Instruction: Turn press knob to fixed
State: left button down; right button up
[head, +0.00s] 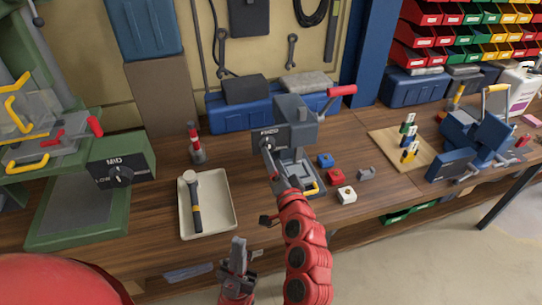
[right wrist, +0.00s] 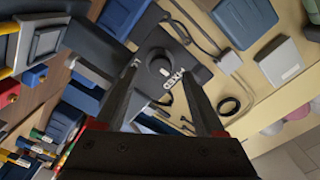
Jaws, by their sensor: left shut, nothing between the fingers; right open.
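The grey press (head: 296,112) with a red-tipped lever stands on the bench right of centre in the head view. The dark panel on its front reads FIXED (right wrist: 174,90) beside a round dark press knob (right wrist: 159,66). In the head view the knob (head: 268,143) is small, and its exact pointer angle is hard to tell. My right gripper (right wrist: 162,72) is open, with one finger on each side of the knob; whether they touch it I cannot tell. My left gripper (head: 238,256) is shut and empty, low in front of the bench edge.
A white tray (head: 229,218) with a hammer lies left of the press. A green machine (head: 131,158) with a MID knob is farther left. Blue, red and white blocks (head: 335,177) sit right of the press. A blue vise (head: 478,140) stands farther right.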

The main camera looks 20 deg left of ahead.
jog(key=p+v, duration=0.2)
jog(key=v, duration=1.1)
jog(key=shift+s+d, duration=0.25)
jog(key=shift+s, duration=0.05)
